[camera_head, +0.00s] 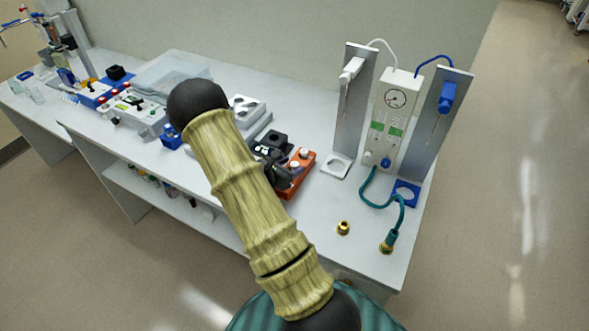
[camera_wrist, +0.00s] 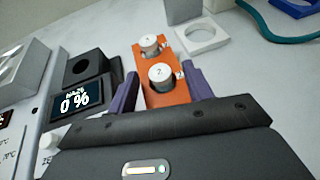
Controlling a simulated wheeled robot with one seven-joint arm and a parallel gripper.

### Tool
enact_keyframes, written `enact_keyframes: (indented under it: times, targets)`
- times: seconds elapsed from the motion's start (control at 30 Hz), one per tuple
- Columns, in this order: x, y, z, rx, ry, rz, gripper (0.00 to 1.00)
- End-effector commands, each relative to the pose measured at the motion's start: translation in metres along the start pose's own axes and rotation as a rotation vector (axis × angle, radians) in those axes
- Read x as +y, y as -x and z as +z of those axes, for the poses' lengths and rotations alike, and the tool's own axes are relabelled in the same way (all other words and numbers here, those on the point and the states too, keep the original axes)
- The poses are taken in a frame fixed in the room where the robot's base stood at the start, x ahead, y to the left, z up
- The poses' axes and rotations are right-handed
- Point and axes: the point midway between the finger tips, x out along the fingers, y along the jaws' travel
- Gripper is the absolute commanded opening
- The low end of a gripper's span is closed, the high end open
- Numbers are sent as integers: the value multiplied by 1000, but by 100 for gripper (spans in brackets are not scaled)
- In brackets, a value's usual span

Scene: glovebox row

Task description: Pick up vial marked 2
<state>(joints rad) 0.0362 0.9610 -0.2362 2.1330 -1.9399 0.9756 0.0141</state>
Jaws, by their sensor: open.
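An orange rack (camera_head: 297,186) stands on the bench and also shows in the wrist view (camera_wrist: 178,98). It holds two white-capped vials, a nearer one (camera_wrist: 160,73) and a farther one (camera_wrist: 149,42). Both caps carry a small mark that looks like a 2, but the farther one is hard to read. My gripper (camera_wrist: 161,82) is open, with its purple fingers on either side of the nearer vial. I cannot tell whether they touch it. In the head view my arm partly hides my gripper (camera_head: 278,168) at the rack's left side.
A teal hose (camera_head: 377,202) and a brass fitting (camera_head: 343,228) lie to the right. The bench's front right is mostly clear.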

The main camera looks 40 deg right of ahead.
Motion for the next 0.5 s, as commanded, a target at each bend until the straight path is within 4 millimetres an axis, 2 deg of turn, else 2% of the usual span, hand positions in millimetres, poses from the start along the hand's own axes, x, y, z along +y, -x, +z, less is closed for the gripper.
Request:
enact_keyframes:
  times: [0.4,0.5]
  targets:
    - [1,1,0,0,1,2,51]
    - [1,1,0,0,0,2,31]
